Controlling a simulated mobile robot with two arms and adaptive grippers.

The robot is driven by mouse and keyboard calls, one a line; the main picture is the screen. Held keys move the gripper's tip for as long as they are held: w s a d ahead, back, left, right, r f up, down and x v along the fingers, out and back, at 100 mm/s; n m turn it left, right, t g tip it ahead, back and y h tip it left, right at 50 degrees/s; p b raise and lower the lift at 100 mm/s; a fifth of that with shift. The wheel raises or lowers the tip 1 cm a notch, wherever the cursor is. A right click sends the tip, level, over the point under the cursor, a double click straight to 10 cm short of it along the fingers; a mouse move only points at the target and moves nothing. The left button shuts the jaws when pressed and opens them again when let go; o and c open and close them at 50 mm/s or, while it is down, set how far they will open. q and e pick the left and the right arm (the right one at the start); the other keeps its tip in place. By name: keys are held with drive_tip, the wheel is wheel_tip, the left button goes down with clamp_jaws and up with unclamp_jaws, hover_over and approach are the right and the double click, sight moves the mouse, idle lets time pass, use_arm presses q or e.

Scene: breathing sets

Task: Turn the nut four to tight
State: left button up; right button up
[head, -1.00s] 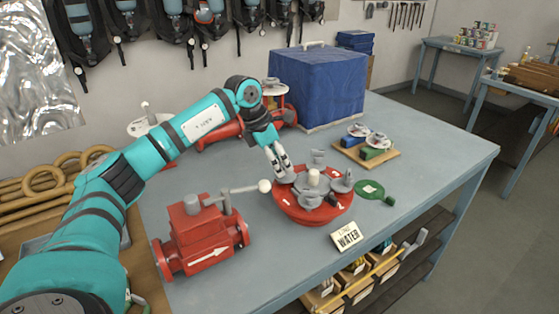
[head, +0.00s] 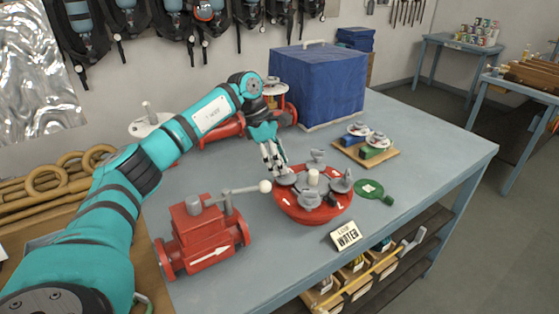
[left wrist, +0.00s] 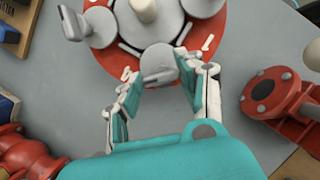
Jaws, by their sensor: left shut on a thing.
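A round red flange (head: 312,206) lies on the workbench with a pale centre post (head: 312,178) and several grey winged nuts around it. My left gripper (head: 278,168) reaches down at its back left edge. In the left wrist view the left gripper (left wrist: 168,80) has its fingers on either side of one grey nut (left wrist: 160,62) and is shut on it. Painted numbers on the red rim are partly visible, but I cannot read the one for the held nut. Other nuts stand at the back (head: 317,157) and right (head: 341,184). My right gripper is not seen.
A red valve (head: 207,236) with a ball-ended lever stands left of the flange. A blue-covered box (head: 318,85) and a wooden board with parts (head: 366,152) stand behind.

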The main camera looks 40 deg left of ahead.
use_arm(q)
drive_tip(key=shift+r, duration=0.1)
drive_tip(key=o, duration=1.2)
drive_tip(key=shift+c, duration=0.2)
drive_tip(key=v, duration=1.2)
